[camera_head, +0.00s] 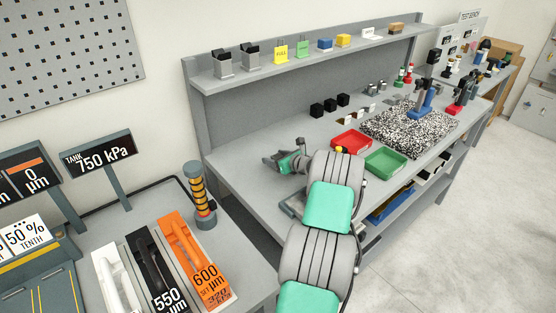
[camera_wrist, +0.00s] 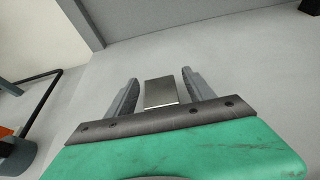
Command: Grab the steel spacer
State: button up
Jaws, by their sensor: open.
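The steel spacer (camera_wrist: 161,91) is a small grey metal block with a bright near edge. In the wrist view it lies on the grey bench top between the two fingers of my gripper (camera_wrist: 160,77). The fingers are open, with a visible gap on each side of the block. In the head view my gripper (camera_head: 272,160) is low over the left part of the workbench (camera_head: 238,168). I cannot make out the spacer in the head view.
Black blocks (camera_head: 330,104) stand behind my gripper. A red tray (camera_head: 350,142), a green tray (camera_head: 386,161) and a speckled plate (camera_head: 410,128) lie to the right. The bench's back panel (camera_wrist: 82,22) shows in the wrist view. The bench top left of my gripper is clear.

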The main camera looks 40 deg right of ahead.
jog(key=shift+w+d+f, duration=0.1)
jog(key=shift+w+f, duration=0.2)
jog(key=shift+w, duration=0.3)
jog(key=shift+s, duration=0.1)
jog(key=shift+c, duration=0.3)
grip_shut()
dwell(0.4)
jog(key=shift+r, duration=0.15)
